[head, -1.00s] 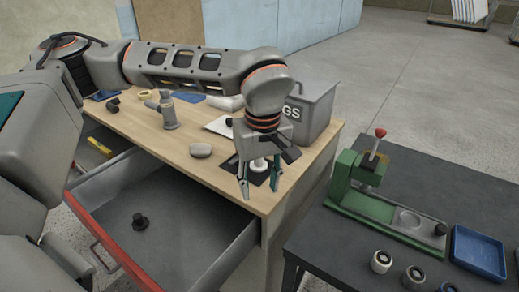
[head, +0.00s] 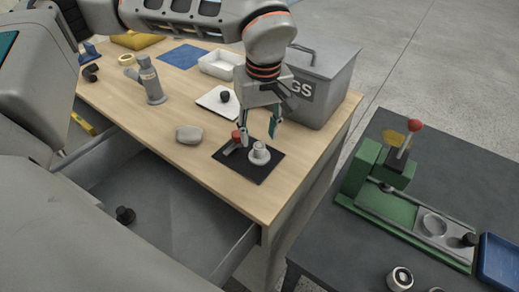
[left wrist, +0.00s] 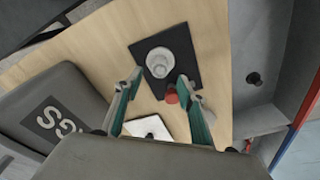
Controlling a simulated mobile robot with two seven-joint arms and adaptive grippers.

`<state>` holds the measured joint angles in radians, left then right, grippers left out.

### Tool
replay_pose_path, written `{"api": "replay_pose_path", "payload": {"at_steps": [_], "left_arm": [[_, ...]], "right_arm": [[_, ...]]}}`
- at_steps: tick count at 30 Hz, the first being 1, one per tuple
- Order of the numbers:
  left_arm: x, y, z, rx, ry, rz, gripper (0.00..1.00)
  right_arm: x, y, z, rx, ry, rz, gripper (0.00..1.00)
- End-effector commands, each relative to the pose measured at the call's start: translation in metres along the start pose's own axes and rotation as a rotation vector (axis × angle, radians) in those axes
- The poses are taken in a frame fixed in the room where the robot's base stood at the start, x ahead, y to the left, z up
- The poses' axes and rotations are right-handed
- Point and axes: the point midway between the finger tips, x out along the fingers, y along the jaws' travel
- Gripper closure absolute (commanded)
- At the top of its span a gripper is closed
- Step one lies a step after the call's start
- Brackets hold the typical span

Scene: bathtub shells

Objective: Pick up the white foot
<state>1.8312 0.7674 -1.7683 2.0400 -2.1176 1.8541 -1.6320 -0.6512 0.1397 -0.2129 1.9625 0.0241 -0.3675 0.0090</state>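The white foot (head: 260,153) is a small, pale, round stepped piece standing on a black mat (head: 228,160) near the table's front edge. It also shows in the left wrist view (left wrist: 160,62), just beyond the fingertips. My left gripper (head: 258,126) is open and empty, pointing down above the mat, with its fingers apart from the foot. In the left wrist view its two teal-padded fingers (left wrist: 160,80) are spread. A small red-topped piece (head: 238,137) stands beside the foot, close to one finger. My right gripper is not in view.
A grey lidded bin (head: 325,85) stands right of the gripper. A white plate with a black knob (head: 215,101) lies behind, and a grey stone-like lump (head: 189,134) lies left. An open drawer (head: 165,205) juts out in front. A green press (head: 380,200) stands on the right-hand table.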

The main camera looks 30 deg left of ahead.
Motion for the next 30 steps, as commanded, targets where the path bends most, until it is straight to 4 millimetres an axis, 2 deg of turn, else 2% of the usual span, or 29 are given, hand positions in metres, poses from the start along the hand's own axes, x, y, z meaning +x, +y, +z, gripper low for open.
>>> {"api": "replay_pose_path", "payload": {"at_steps": [12,20,21,25,26,30], "left_arm": [[0.05,0.001,0.006,0.0,-0.001,0.0,0.6],[0.054,0.001,0.006,0.0,0.0,0.001,0.6],[0.054,0.001,0.006,0.0,0.0,0.001,0.63],[0.054,0.001,0.006,0.0,0.0,0.001,0.97],[0.054,0.001,0.006,-0.001,0.0,0.001,1.0],[0.054,0.001,0.006,-0.001,0.0,0.0,1.0]], "right_arm": [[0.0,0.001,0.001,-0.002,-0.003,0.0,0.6],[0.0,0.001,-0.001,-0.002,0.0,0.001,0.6],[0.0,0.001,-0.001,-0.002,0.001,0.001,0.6],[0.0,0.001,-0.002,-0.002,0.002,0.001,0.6],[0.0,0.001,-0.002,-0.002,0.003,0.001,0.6],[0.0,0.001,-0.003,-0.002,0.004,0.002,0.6]]}}
